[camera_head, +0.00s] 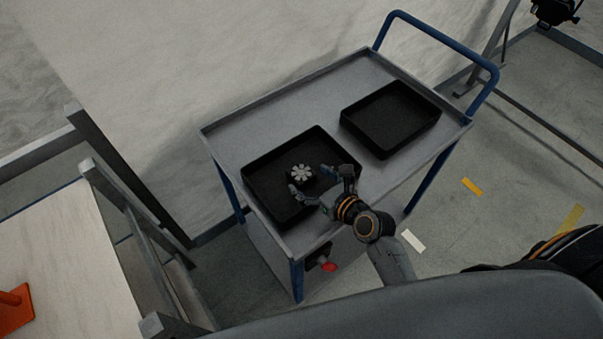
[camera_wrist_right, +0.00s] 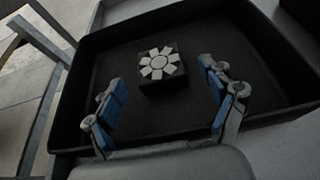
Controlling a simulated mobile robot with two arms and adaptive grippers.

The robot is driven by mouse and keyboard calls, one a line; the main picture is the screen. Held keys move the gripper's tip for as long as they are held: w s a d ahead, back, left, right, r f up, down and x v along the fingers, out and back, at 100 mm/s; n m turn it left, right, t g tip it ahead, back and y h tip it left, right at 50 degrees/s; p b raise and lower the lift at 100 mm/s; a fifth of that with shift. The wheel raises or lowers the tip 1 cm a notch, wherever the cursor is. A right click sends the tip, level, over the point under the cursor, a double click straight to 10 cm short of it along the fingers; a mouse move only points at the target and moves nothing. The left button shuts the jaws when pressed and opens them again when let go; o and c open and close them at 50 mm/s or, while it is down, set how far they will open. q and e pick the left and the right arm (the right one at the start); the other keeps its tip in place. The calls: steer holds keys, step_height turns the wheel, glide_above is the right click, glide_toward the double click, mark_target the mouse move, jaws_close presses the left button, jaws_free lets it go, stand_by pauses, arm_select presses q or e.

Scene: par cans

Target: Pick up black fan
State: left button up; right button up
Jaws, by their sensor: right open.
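The black fan (camera_head: 301,174) is a small dark square block with a pale, flower-like rotor on top. It lies in the left black tray (camera_head: 262,158) on the cart. It also shows in the right wrist view (camera_wrist_right: 160,68), on the tray floor beyond the fingertips. My right gripper (camera_head: 322,184) is open and empty above the tray's near side, close to the fan. In the wrist view its two blue-padded fingers (camera_wrist_right: 163,92) stand apart to either side of the fan, not touching it. My left gripper is not in view.
A second black tray (camera_head: 391,119), empty, lies right of the first on the grey cart (camera_head: 335,86) with blue handle. A red knob (camera_head: 329,267) sits on the cart's near side. A pale table with an orange object (camera_head: 14,311) stands at lower left.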

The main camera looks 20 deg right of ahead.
steer(key=shift+x, duration=1.15)
steer(key=shift+s, duration=0.1)
steer(key=c, duration=1.2)
